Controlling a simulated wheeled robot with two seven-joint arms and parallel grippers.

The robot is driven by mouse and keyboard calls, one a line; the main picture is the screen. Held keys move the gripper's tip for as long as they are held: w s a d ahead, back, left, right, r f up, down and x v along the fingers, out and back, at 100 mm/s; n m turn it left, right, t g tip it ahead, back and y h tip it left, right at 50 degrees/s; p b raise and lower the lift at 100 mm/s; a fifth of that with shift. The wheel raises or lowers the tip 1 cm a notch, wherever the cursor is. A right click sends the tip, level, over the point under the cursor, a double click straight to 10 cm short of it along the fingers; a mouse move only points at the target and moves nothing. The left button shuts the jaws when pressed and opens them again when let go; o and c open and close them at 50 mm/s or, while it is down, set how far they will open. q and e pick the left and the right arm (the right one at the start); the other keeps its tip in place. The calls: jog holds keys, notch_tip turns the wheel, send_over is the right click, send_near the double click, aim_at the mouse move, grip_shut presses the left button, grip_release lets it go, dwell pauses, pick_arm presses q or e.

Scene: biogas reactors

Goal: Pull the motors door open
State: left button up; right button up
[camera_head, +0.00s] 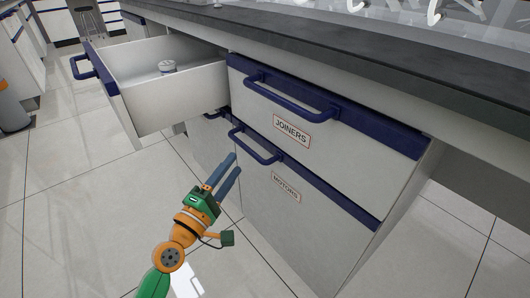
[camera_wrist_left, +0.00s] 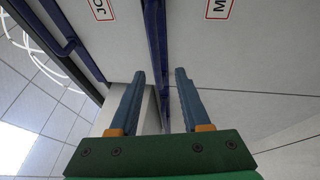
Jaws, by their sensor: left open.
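The motors door (camera_head: 285,215) is a light grey panel with a dark blue top edge and a "MOTORS" label, and it looks closed. Its blue bar handle (camera_head: 252,148) sits at its upper left. My left gripper (camera_head: 234,163) is open and empty, just below and in front of this handle, with its blue fingers pointing up toward the cabinet. In the left wrist view the open fingers (camera_wrist_left: 158,72) point at the blue edge strip (camera_wrist_left: 156,45) between the two labelled fronts. I cannot tell there whether the handle lies between them. My right gripper is out of view.
The joiners drawer (camera_head: 320,120), with its own blue handle (camera_head: 290,98), is closed directly above. A dark countertop (camera_head: 400,55) overhangs. The tiled floor (camera_head: 70,210) is clear.

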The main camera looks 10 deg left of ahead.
aim_at(245, 145)
pick_arm(q)
jog(key=x, duration=0.7)
jog(key=shift+s+d+r, duration=0.1)
jog(key=shift+s+r, duration=0.05)
jog(key=shift+r, duration=0.1)
grip_shut()
dwell(1.1)
